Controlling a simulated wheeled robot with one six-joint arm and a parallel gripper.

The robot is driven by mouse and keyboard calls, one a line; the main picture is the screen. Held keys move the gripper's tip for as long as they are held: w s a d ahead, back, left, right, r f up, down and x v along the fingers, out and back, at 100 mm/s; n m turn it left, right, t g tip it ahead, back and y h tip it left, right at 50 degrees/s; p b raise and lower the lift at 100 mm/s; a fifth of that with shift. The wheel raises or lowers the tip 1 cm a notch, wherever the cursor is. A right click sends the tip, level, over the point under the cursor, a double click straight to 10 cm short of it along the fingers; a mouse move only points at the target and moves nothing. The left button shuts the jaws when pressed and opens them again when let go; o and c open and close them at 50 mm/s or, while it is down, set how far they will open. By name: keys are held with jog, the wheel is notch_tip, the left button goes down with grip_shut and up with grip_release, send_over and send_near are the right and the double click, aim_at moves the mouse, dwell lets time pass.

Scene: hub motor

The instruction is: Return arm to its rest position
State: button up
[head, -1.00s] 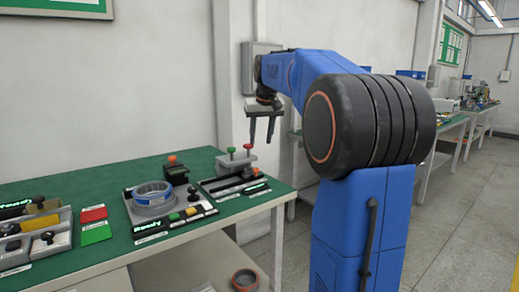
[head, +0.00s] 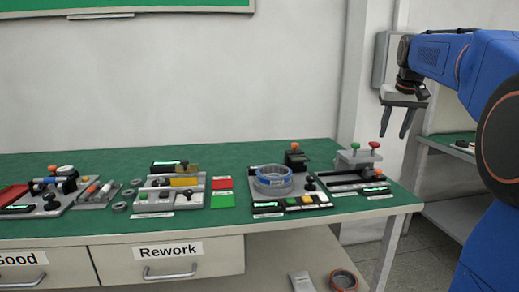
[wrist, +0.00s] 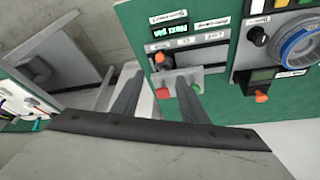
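My gripper (head: 398,122) is open and empty, its two fingers pointing down and apart. In the head view it hangs in the air at the upper right, above and right of the workbench's right end. In the wrist view my gripper (wrist: 157,97) shows its fingers spread over the bench edge and a grey fixture (wrist: 183,78) with a red and a green knob. My blue arm (head: 445,55) reaches in from the right edge of the head view.
The green-topped workbench (head: 320,213) carries a ring fixture (head: 272,180), the knobbed fixture (head: 358,158), and red and green pads (head: 222,200). Drawers (head: 170,265) are below. A grey wall box (head: 388,60) is behind my gripper. A second bench (head: 450,140) stands at right.

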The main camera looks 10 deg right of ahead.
jog(key=s+a+f+n, duration=0.1)
jog(key=s+a+f, duration=0.3)
jog(key=s+a, duration=0.45)
jog(key=s+a+f+n, duration=0.1)
jog(key=s+a+f, duration=0.6)
jog(key=s+f, duration=0.5)
jog(key=s+a+f+n+y, duration=0.1)
jog(key=s+a+f+n, duration=0.1)
jog(key=s+a+f, duration=0.6)
jog(key=s+f, duration=0.4)
jog(key=s, duration=0.1)
jog(key=shift+s+a+y, duration=0.15)
jog(key=shift+s+y, duration=0.05)
jog(key=shift+y, duration=0.1)
jog(key=shift+c, duration=0.6)
